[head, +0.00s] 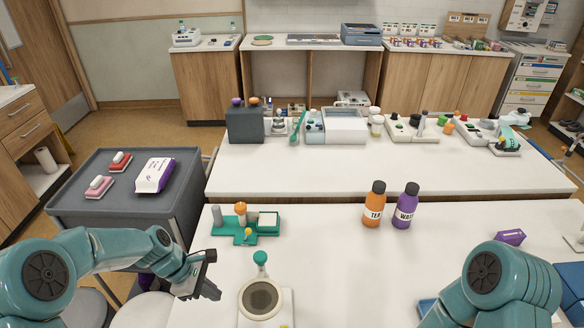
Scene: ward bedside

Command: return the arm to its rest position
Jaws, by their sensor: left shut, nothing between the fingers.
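My left gripper (207,290) hangs at the near left edge of the white front table (330,275). It is shut, with nothing in it, and its arm comes in from the left. It is apart from the round-topped device (262,298) to its right. My right arm is folded at the lower right, and its gripper is out of view.
A green holder (258,230) stands behind my left gripper. An orange bottle (374,205) and a purple bottle (405,207) stand upright further right. A grey cart (185,197) is at the left. The front table's middle is clear.

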